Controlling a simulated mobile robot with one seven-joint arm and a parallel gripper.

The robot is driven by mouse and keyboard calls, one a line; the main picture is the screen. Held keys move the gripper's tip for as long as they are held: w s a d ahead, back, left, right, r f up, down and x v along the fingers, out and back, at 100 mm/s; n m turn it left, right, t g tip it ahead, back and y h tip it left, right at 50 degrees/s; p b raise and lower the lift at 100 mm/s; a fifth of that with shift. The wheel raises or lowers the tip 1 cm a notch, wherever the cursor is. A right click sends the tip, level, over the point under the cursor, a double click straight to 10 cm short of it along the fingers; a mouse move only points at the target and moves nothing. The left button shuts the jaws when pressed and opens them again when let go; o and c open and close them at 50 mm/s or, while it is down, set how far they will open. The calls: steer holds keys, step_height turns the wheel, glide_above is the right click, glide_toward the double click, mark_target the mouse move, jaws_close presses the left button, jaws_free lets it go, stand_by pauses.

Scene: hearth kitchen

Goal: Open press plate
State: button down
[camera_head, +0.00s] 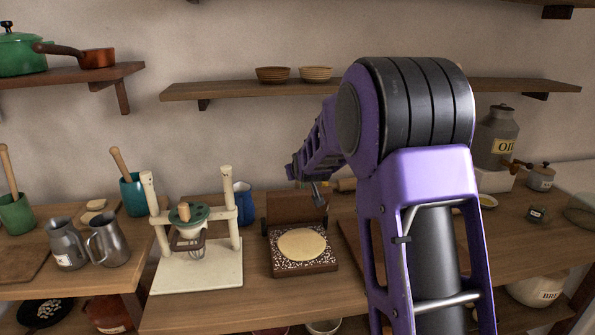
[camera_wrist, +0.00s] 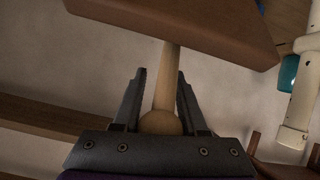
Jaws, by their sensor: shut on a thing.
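A tortilla press stands on the counter in the head view. Its dark wooden base (camera_head: 283,267) has a speckled top with a pale round tortilla (camera_head: 302,243) lying on it. The brown press plate (camera_head: 291,207) stands raised at the back of the base, so the press is open. In the wrist view the plate (camera_wrist: 185,25) fills the top, with a pale wooden handle (camera_wrist: 165,85) that ends in a ball. My gripper (camera_wrist: 161,75) is shut around this handle. In the head view my arm partly hides the area behind the plate.
Left of the press stands a white frame (camera_head: 240,215) with a green-topped device in it. Metal pitchers (camera_head: 108,245) stand further left. A blue mug (camera_head: 245,203) is behind the frame. A shelf (camera_head: 230,89) with two bowls runs above.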

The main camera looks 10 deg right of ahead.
steer(key=shift+s+f, duration=0.2)
steer(key=shift+f, duration=0.5)
steer(key=c, duration=0.5)
jaws_free()
steer(key=shift+w, duration=0.15)
steer(key=shift+s+r, duration=0.2)
steer(key=shift+r, duration=0.5)
steer(key=shift+s+r+p, duration=0.4)
steer(key=shift+s+r, duration=0.15)
steer(key=shift+r, duration=0.5)
steer(key=shift+s+r+p, duration=0.45)
steer(key=shift+s+r, duration=0.1)
steer(key=shift+r, duration=0.55)
steer(key=shift+s+r+p, duration=0.4)
steer(key=shift+s+r, duration=0.15)
steer(key=shift+r, duration=0.5)
steer(key=shift+s+r, duration=0.9)
steer(key=shift+r, duration=0.8)
steer(key=shift+s+r, duration=0.95)
steer(key=shift+r, duration=0.75)
steer(key=shift+s+r, duration=0.9)
steer(key=shift+r, duration=0.8)
steer(key=shift+r, duration=0.1)
